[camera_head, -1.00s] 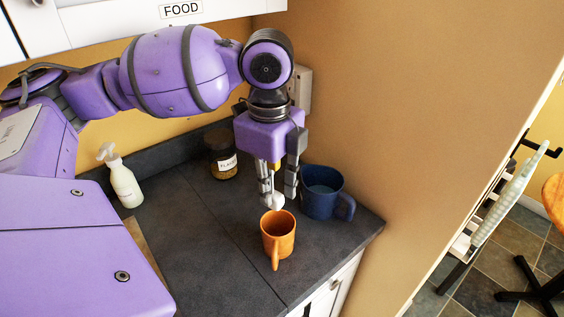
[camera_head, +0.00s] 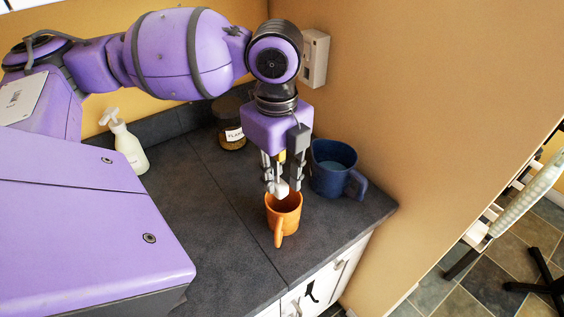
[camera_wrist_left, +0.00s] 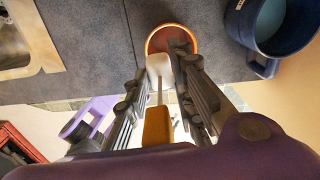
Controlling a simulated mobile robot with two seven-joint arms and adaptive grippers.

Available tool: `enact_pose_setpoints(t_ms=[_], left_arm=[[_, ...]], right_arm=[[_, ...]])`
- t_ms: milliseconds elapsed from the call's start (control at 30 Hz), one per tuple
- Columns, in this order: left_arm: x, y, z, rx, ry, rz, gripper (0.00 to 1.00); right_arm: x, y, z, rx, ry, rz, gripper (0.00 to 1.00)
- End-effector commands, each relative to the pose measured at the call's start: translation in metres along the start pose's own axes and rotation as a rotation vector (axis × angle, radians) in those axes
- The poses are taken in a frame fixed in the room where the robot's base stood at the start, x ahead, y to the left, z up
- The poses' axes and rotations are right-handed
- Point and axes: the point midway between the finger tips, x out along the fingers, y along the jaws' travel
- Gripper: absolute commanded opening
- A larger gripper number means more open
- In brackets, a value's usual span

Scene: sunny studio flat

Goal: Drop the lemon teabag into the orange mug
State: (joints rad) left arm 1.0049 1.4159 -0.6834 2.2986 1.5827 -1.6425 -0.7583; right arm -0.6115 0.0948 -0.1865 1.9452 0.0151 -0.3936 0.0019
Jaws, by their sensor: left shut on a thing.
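The lemon teabag (camera_head: 282,190) is a small white bag, held in my left gripper (camera_head: 283,184). The left wrist view shows the white bag (camera_wrist_left: 159,64) between the fingertips, with a yellow tag (camera_wrist_left: 157,126) nearer the palm. The gripper is shut on the teabag and points down. The orange mug (camera_head: 285,222) stands upright on the dark counter, its handle towards me. The teabag hangs at the mug's far rim, overlapping its opening; I cannot tell whether it is inside. The mug (camera_wrist_left: 153,44) also shows just beyond the bag in the left wrist view. My right gripper is out of view.
A blue mug (camera_head: 333,170) stands close to the right of my gripper. A labelled jar (camera_head: 231,137) stands behind to the left, and a white pump bottle (camera_head: 129,150) farther left. The wall bounds the counter (camera_head: 225,225) at the back and right. The counter left of the orange mug is clear.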

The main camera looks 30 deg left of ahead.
Motion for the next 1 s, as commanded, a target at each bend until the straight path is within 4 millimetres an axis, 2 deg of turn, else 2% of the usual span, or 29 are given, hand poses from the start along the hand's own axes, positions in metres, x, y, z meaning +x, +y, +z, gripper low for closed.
enact_pose_setpoints(t_ms=[200,233,400,600,767,1000], left_arm=[[-0.002,-0.001,0.000,0.000,-0.002,-0.006,0.07],[-0.002,-0.001,0.000,0.000,-0.002,-0.006,0.24],[-0.002,0.000,0.000,0.000,-0.001,-0.006,0.45],[-0.002,0.000,0.000,0.000,-0.001,-0.005,0.45],[-0.007,-0.001,0.000,0.000,-0.001,-0.007,0.45],[-0.045,-0.001,0.000,-0.001,-0.002,-0.010,0.45]], right_arm=[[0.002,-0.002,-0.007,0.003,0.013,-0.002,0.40],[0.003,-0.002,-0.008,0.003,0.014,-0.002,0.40],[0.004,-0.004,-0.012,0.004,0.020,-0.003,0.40],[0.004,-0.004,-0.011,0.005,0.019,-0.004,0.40],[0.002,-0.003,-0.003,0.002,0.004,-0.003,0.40],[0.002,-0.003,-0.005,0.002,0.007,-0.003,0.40]])
